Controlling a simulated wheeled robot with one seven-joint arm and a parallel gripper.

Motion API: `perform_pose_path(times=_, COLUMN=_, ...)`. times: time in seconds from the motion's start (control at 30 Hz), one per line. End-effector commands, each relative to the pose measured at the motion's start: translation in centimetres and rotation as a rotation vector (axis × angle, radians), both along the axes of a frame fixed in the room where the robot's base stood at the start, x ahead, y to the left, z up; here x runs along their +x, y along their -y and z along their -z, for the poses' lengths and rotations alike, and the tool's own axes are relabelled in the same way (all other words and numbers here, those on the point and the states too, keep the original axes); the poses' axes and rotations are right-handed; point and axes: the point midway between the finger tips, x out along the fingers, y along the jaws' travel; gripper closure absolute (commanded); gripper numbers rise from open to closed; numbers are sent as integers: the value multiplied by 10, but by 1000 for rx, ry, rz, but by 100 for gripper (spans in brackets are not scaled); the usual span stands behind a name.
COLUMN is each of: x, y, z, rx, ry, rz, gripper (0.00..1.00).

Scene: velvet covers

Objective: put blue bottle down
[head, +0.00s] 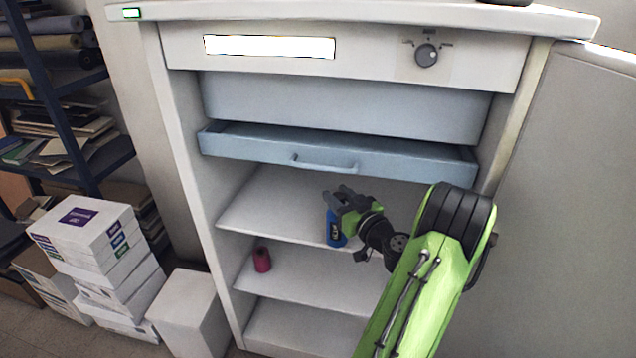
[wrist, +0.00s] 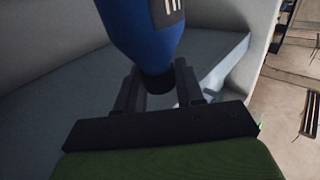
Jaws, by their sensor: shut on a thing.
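The blue bottle (head: 336,229) is in my gripper (head: 341,194) in the head view, in front of the upper open shelf of the white cabinet. My gripper is shut on it. In the wrist view the blue bottle (wrist: 143,35) fills the top middle, with its dark narrow end between the two fingers of my gripper (wrist: 157,78). In the head view the bottle hangs below the fingers, and its lower end is at the shelf's front edge. I cannot tell whether it touches the shelf (head: 277,205).
A blue-grey drawer (head: 390,172) stands partly open above the shelf. A dark pink can (head: 262,260) stands on the lower shelf (head: 310,283). The upper shelf's left part is bare. The cabinet door (head: 565,200) is open at right; white boxes (head: 100,255) stand at left.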

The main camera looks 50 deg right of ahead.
Motion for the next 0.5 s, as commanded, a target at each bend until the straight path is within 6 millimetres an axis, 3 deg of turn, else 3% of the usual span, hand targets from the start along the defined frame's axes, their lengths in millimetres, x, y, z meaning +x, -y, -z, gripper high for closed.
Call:
perform_pose_path(times=0.03, x=17, y=4, z=-4, rx=-4, ry=0, rz=-9, gripper=100)
perform_pose_path(times=0.2, x=58, y=21, z=-4, rx=-5, ry=4, rz=-7, gripper=100)
perform_pose_path(times=0.5, x=102, y=39, z=-3, rx=-5, ry=4, rz=-6, gripper=100)
